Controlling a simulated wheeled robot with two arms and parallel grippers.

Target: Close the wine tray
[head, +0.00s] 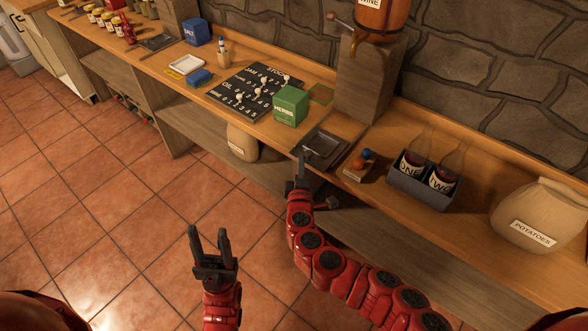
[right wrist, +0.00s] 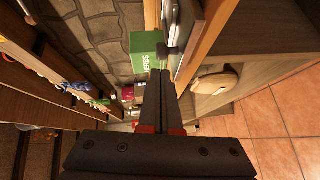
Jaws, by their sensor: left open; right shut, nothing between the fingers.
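The dark grey tray (head: 340,147), which I take for the wine tray, is at the counter's front edge, below and in front of the wine barrel (head: 380,20). I cannot tell how far it sticks out. My right gripper (head: 301,158) is shut and empty at the tray's front side, partly covering it. In the right wrist view, the shut fingertips (right wrist: 160,73) are close to a small dark knob beside the tray's dark side (right wrist: 186,40). Contact is unclear. My left gripper (head: 208,238) is open and empty over the tiled floor, away from the counter.
A green herbs box (head: 291,106) stands left of the tray. Right of it are a small holder with red and blue balls (head: 360,164), a bottle crate (head: 420,190) and a potato sack (head: 540,215). A stone-like block (head: 368,75) supports the barrel.

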